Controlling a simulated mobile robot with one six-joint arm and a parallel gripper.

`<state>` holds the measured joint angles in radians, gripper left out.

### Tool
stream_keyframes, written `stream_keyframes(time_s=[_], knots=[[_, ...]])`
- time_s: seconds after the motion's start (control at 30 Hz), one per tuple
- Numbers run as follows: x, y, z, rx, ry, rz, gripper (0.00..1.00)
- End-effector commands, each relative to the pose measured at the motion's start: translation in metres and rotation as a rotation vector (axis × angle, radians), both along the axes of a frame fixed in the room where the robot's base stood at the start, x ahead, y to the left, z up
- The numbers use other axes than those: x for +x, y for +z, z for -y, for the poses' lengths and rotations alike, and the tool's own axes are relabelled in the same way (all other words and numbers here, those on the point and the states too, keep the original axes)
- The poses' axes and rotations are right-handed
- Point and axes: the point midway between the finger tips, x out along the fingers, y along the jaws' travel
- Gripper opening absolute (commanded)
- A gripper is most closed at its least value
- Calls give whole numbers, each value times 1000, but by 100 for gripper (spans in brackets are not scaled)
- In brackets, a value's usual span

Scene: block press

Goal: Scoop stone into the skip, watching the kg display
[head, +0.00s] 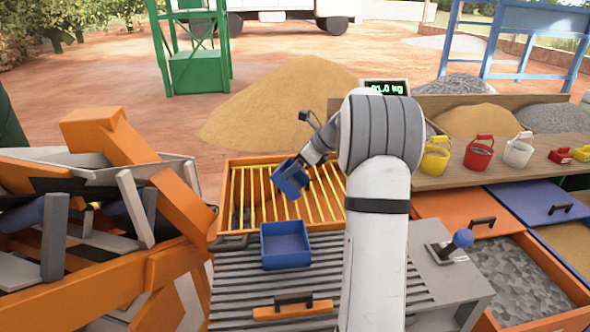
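My gripper (308,163) is at the end of my white and grey arm, over an orange box with yellow bars (233,170). It appears shut on a blue scoop (290,180), which is tilted above the bars; the fingers are too small to see well. I cannot tell what is in the scoop. Grey stone (515,275) lies in an open orange-edged bin at the lower right. The kg display (386,88) shows green digits ending in "1.0 kg"; its left part is hard to read. I cannot tell for certain which container is the skip.
An open blue box (285,245) sits on a ribbed grey deck in front of the bars. A blue-knobbed lever (463,238) stands beside the stone bin. Yellow, red and white buckets (478,153) line a shelf at right. An orange machine (130,215) fills the left.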

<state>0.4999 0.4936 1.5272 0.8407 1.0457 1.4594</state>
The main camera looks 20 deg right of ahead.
Motion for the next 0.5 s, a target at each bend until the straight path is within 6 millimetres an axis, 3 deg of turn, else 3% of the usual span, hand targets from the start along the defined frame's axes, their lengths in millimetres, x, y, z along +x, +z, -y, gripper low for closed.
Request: stream_keyframes(time_s=[0.5], knots=[[-10,-2,10,92,-1,94,31]])
